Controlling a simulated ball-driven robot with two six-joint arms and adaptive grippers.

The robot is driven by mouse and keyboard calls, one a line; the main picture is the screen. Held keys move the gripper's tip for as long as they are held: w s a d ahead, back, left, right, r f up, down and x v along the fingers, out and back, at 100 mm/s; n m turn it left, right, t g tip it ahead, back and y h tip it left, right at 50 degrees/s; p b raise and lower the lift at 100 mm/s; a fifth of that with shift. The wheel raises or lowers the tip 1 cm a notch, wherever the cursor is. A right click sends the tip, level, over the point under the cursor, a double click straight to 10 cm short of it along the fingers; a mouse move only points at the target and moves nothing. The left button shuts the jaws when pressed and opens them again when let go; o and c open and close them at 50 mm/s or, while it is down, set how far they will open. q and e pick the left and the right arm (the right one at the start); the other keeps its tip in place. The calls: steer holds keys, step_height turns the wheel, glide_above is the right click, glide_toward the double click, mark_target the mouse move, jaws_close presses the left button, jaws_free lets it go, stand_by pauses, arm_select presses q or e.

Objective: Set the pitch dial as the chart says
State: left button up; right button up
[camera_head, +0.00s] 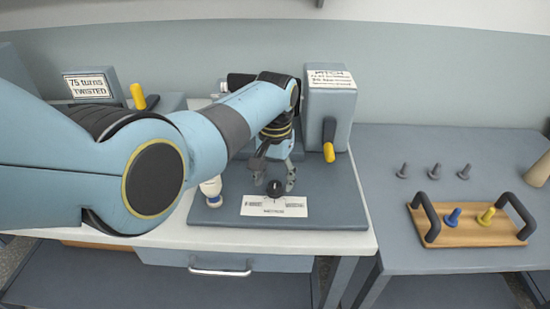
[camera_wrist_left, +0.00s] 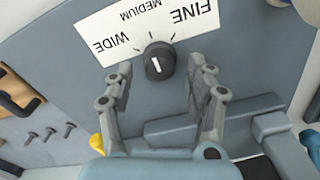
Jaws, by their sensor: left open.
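The pitch dial (camera_head: 274,188) is a small black round knob on a grey base plate. It also shows in the left wrist view (camera_wrist_left: 160,62), with a white mark on top. Its white label (camera_wrist_left: 105,45) reads WIDE, MEDIUM and FINE; I cannot tell which word the mark indicates. My left gripper (camera_head: 274,182) is open above the dial, with a finger on either side; I cannot tell whether they touch it. The chart (camera_head: 331,78), headed PITCH, is on the grey box behind; its smaller lines are unreadable. My right gripper is out of view.
A yellow-handled lever (camera_head: 328,150) hangs on the grey box. A sign (camera_head: 88,85) reads 75 turns TWISTED. A white bobbin-like item (camera_head: 211,190) stands left of the dial. On the right table are a wooden tray (camera_head: 470,238) with handles and several grey pegs (camera_head: 434,171).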

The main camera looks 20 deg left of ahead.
mark_target(275, 184)
arm_select(q)
step_height(275, 184, up, 11)
steer(key=shift+f, duration=0.2)
steer(key=shift+s+f, duration=0.1)
steer(key=shift+s, duration=0.05)
stand_by(0.3)
